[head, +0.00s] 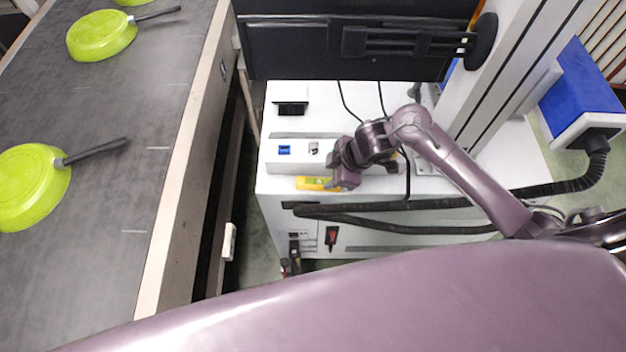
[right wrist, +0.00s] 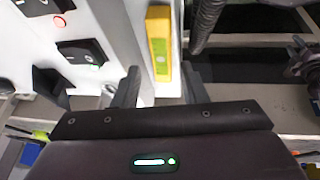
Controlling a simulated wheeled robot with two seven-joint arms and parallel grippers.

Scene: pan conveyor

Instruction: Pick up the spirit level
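The spirit level (head: 314,183) is a short yellow bar. It lies on the white cabinet top near its front edge, and its right end is hidden behind my right gripper (head: 338,180) in the head view. In the right wrist view the yellow level (right wrist: 159,42) runs away from the camera, its near end in line with the gap of my right gripper (right wrist: 160,80). The two dark fingers stand apart on either side of that end. The fingers look open, and I cannot tell whether they touch the level. My left gripper is not in view.
The white cabinet (head: 274,186) carries a raised panel with a blue socket (head: 285,150). A conveyor (head: 120,175) with green pans (head: 32,187) stands at the left. A dark panel (head: 290,45) is behind.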

